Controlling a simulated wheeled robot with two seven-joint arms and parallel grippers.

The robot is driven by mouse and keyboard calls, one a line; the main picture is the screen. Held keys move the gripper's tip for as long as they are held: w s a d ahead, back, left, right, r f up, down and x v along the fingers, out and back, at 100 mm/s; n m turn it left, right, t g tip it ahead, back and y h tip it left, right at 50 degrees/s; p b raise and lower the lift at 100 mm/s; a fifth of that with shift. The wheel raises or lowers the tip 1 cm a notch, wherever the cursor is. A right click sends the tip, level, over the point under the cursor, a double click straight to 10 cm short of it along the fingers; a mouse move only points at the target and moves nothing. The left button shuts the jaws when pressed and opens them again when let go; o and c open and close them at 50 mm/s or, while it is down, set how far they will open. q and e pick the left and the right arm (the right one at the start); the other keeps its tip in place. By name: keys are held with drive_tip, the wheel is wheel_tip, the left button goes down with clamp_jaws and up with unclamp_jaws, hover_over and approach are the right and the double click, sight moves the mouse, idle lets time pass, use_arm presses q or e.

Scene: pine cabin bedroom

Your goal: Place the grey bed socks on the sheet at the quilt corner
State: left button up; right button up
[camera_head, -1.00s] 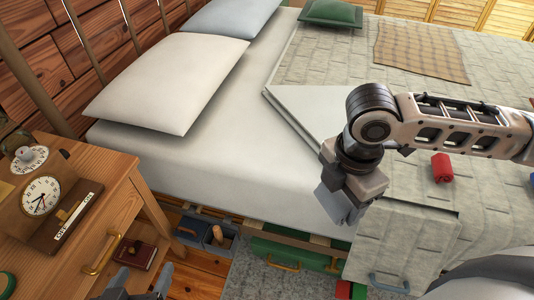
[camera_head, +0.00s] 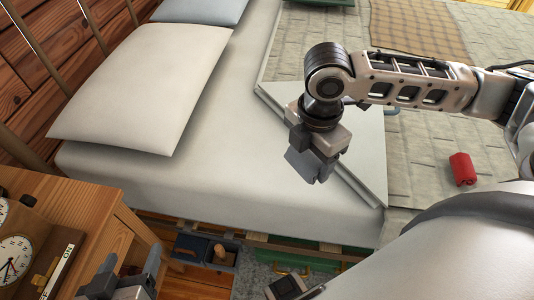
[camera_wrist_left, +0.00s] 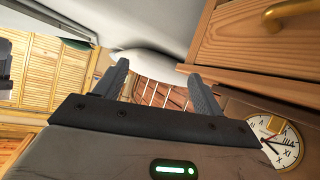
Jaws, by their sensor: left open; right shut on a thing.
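My right gripper (camera_head: 312,158), in the head view, points down above the white sheet (camera_head: 205,185), beside the quilt's turned-back edge. It is shut on a small grey item (camera_head: 306,168), which appears to be the grey bed socks; the gripper partly hides it. I cannot tell whether it touches the sheet. The quilt (camera_head: 415,155) has a corner folded back, showing a pale underside (camera_head: 365,150) with a diagonal edge. My left gripper (camera_head: 125,278) is open and empty beside the nightstand; its spread fingers also show in the left wrist view (camera_wrist_left: 158,88).
A white pillow (camera_head: 145,90) lies at the bed's head, left of the bare sheet. A red roll (camera_head: 462,169) lies on the quilt. The wooden nightstand (camera_head: 75,205) with a clock (camera_head: 12,258) stands at lower left. A bin (camera_head: 203,250) sits below the bed edge.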

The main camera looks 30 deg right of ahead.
sight(272, 166)
drive_tip(key=w+f+b, duration=0.1)
drive_tip(key=w+f, duration=0.1)
drive_tip(key=w, duration=0.1)
drive_tip(key=w+a+f+b, duration=0.1)
drive_tip(key=w+f, duration=0.2)
drive_tip(key=w+a+f+b, duration=0.1)
drive_tip(key=w+f, duration=0.1)
drive_tip(key=w, duration=0.1)
drive_tip(key=shift+w+f, duration=0.25)
drive_tip(key=shift+f, duration=0.05)
drive_tip(key=shift+w+a+f, duration=0.1)
drive_tip(key=shift+w+f, duration=0.25)
drive_tip(key=f+b, duration=0.2)
drive_tip(key=f, duration=0.1)
drive_tip(key=shift+w+f, duration=0.1)
drive_tip(key=shift+w, duration=0.1)
drive_tip(key=shift+f, duration=0.25)
use_arm(q)
wheel_tip(272, 166, down, 10)
drive_tip(key=d+g, duration=0.2)
drive_tip(key=shift+w+d+m+h, duration=0.15)
drive_tip(key=shift+w+m+h, duration=0.15)
drive_tip(key=shift+w, duration=0.1)
use_arm(e)
drive_tip(key=shift+r, duration=0.1)
drive_tip(key=o, duration=0.9)
use_arm(q)
drive_tip(key=shift+r, duration=0.25)
use_arm(e)
drive_tip(key=shift+o, duration=0.2)
